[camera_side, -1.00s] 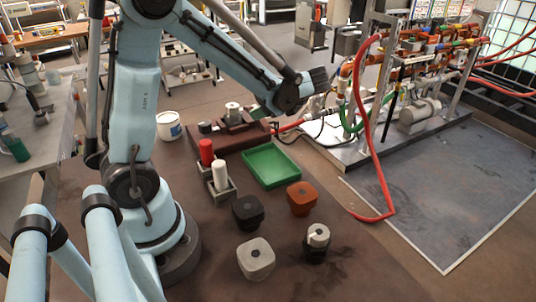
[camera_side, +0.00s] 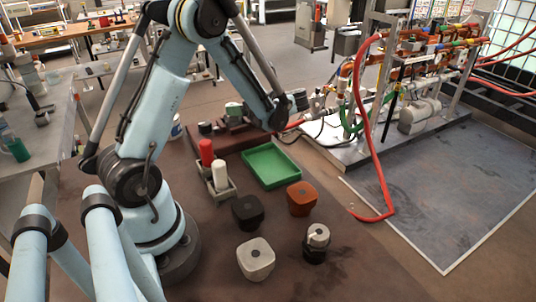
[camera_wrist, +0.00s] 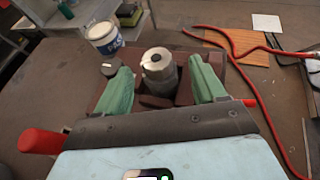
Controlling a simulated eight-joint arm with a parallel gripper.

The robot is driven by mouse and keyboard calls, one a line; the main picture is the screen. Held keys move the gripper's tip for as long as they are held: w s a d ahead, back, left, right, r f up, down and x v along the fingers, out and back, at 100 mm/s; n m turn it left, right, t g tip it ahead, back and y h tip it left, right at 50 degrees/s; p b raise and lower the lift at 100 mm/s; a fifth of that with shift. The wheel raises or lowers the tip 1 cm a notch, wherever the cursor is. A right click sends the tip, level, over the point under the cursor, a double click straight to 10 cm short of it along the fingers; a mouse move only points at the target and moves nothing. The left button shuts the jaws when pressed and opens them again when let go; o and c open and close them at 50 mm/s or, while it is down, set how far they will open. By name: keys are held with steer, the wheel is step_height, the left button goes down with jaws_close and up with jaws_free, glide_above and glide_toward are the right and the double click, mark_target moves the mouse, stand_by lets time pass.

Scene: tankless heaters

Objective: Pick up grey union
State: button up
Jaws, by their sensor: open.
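The grey union (camera_wrist: 158,65) is a short upright cylinder with a dark hole in its top. It stands at the brown-red fixture (camera_wrist: 183,92), seen between my fingers in the wrist view. My gripper (camera_wrist: 162,85) is open, with a green finger on each side of the union. Gaps show on both sides, and I see no contact. In the side view the fixture (camera_side: 256,131) is behind the green tray. There a green finger partly shows over the fixture, and the union is mostly hidden.
A green tray (camera_side: 271,166) lies in front of the fixture. Red and white cylinders (camera_side: 206,152) stand in a grey holder (camera_side: 219,188). A white bucket (camera_wrist: 103,37) is beside the fixture. A red hose (camera_wrist: 262,100) runs right.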

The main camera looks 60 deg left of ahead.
mark_target(231, 121)
steer(key=x, duration=0.5)
steer(key=shift+s+r, duration=0.1)
steer(key=shift+s, duration=0.1)
steer(key=shift+d, duration=0.1)
steer(key=shift+c, duration=0.3)
jaws_close()
steer(key=shift+r, duration=0.2)
